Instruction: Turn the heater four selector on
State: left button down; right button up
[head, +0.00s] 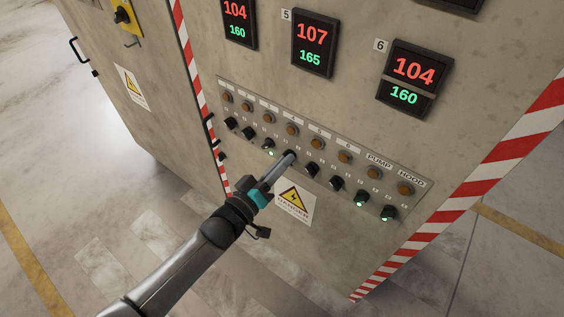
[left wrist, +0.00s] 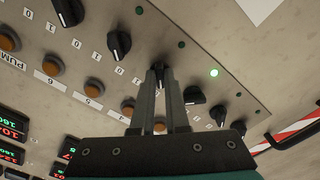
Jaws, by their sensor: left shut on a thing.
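The heater four selector (left wrist: 159,66) is a black knob below the amber button marked 4 in the head view (head: 291,130). My left gripper (head: 287,158) reaches it from below left. In the left wrist view its two fingers (left wrist: 160,88) are shut on the knob, one on each side, hiding part of it. The small lamp of this selector (left wrist: 181,44) is dark. The neighbouring heater three selector (left wrist: 194,95) is turned to a different angle from the heater five selector (left wrist: 119,46), and its lamp (left wrist: 214,72) glows green. My right gripper is not in view.
Other black selectors stand close on both sides, such as the heater six selector (head: 336,183). Green lamps glow at the pump (head: 358,217) and hood. Red and green displays (head: 314,45) are above. A warning sign (head: 295,201) is below the row.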

pick_arm(q)
jog(key=shift+m+p, duration=0.45)
jog(key=shift+m, duration=8.25)
jog(key=c, duration=0.9)
grip_release()
jog(key=shift+s+a, duration=0.1)
jog(key=shift+s, duration=0.05)
jog(key=p+v, duration=0.1)
jog(key=v, duration=1.4)
jog(key=shift+p, duration=0.3)
